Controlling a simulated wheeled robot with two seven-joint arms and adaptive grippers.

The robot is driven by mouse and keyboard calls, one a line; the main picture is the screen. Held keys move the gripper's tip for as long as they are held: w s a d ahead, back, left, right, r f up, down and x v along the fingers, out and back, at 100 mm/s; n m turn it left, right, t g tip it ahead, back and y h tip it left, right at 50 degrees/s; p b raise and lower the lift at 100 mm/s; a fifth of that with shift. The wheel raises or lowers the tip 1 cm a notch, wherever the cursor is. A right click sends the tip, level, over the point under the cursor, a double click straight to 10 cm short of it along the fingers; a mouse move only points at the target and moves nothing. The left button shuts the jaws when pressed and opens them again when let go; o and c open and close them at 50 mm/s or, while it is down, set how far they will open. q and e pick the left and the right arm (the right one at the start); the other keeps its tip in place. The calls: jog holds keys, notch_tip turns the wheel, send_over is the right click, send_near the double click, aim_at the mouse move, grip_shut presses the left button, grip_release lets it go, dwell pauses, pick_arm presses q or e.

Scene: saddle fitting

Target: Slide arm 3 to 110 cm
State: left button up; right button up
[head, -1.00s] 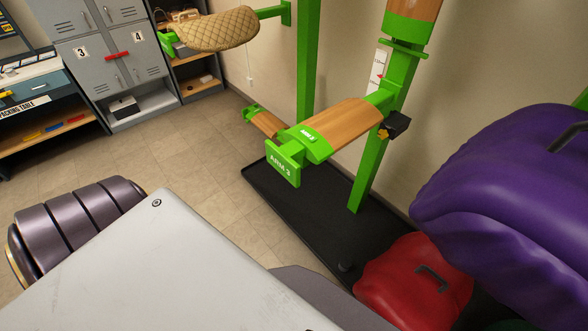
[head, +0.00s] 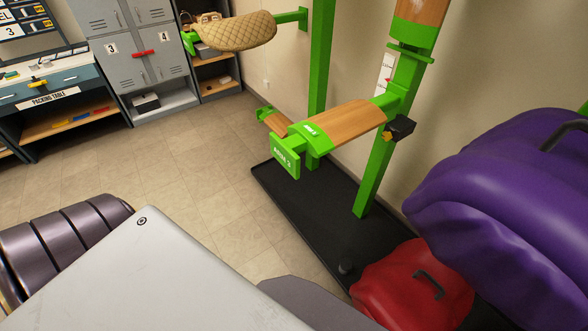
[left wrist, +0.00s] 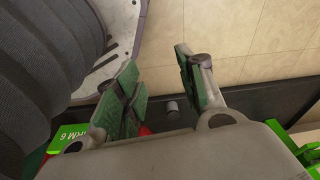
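Arm 3 (head: 345,127) is a wood-topped bar with green ends, fixed to a slanted green post (head: 378,160) in the head view. Its green end plate (head: 285,157) reads "ARM 3". A black clamp with an orange part (head: 398,128) sits on the post where the arm joins it. A white scale strip (head: 385,75) lies beside the post; its figures are too small to read. My left gripper (left wrist: 160,95) shows in the left wrist view, its fingers apart with nothing between them. My right gripper is not in view.
A purple saddle (head: 500,190) and a red one (head: 415,285) fill the right side. A quilted tan pad (head: 237,31) hangs on another arm at the back. A black base tray (head: 300,215) lies under the posts. Open tiled floor (head: 190,160) lies left of it.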

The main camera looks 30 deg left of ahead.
pick_arm(q)
jog(key=w+a+r+n+t+y+b, duration=0.1)
jog(key=w+r+n+y, duration=0.2)
jog(key=w+r, duration=0.8)
jog(key=w+r+n+t+y+b, duration=0.15)
jog(key=w+r+n+y, duration=0.25)
jog(key=r, duration=1.3)
jog(key=w+a+r+n+y+b, duration=0.1)
jog(key=w+r+n+y+b, duration=0.15)
jog(key=w+r, duration=0.85)
jog(key=w+d+r+n+t+y, duration=0.1)
jog(key=d+r+n+y, duration=0.1)
jog(key=r, duration=0.5)
jog(key=w+d+r+n+t+y, duration=0.1)
jog(key=d+r+n+y, duration=0.1)
jog(key=r+n+y, duration=0.2)
notch_tip(320, 180, up, 4)
jog(key=shift+w+d+f+n+y+p, duration=0.25)
jog(key=shift+w+d+n+y+p, duration=0.15)
jog(key=shift+y, duration=0.35)
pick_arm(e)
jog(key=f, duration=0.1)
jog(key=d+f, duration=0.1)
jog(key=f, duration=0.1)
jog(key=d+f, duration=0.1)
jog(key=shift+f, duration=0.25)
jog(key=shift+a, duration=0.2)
